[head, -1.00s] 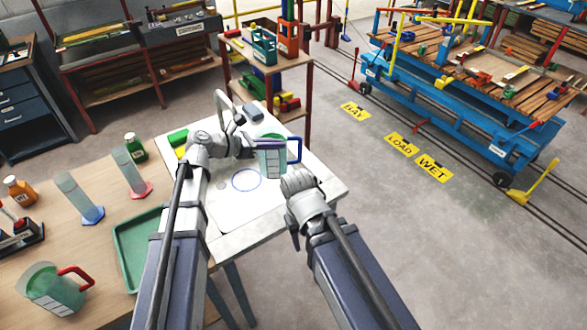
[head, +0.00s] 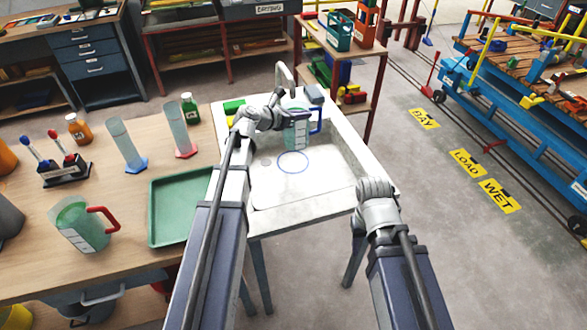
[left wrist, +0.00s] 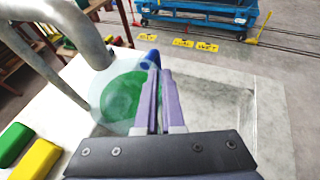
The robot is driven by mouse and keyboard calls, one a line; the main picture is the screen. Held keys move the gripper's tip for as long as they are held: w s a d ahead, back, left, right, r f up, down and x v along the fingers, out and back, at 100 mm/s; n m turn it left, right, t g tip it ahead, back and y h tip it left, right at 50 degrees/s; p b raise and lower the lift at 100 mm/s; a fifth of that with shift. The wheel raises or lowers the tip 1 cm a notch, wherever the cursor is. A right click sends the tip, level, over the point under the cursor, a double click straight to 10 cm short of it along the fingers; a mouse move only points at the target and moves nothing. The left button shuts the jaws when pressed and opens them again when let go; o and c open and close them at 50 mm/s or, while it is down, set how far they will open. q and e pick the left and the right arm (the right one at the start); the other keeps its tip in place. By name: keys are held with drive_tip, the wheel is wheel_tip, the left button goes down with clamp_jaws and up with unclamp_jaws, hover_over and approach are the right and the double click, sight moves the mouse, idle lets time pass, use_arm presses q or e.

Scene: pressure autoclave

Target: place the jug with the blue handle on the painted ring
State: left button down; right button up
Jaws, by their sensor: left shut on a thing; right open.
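The jug with the blue handle (head: 297,137) is clear with green in it and looks upright. My left gripper (head: 292,115) is shut on its upper wall; the left wrist view shows the fingers (left wrist: 158,100) against the jug (left wrist: 118,92) beside the blue handle (left wrist: 150,60). The painted ring (head: 292,173) is a thin blue circle on the white sink table. In the head view the jug's base shows just behind the ring's far edge; its height above the surface is hard to tell. My right gripper (head: 376,187) is open and empty by the table's right edge.
A curved grey tap (head: 284,78) stands behind the jug, with green and yellow blocks (head: 234,106) to its left. A wooden bench on the left holds a green tray (head: 178,205), a red-handled jug (head: 80,224), cylinders and bottles. The white surface (head: 325,180) around the ring is clear.

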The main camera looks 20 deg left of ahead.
sight(296, 139)
use_arm(q)
drive_tip(key=f+b, duration=0.4)
drive_tip(key=a+f+b, duration=0.1)
drive_tip(key=f+b, duration=0.1)
drive_tip(key=shift+w+f, duration=0.15)
drive_tip(key=shift+f, duration=0.2)
wheel_tip(296, 139, down, 4)
drive_tip(key=b, duration=0.4)
drive_tip(key=shift+r, duration=0.15)
drive_tip(key=c, duration=1)
unclamp_jaws()
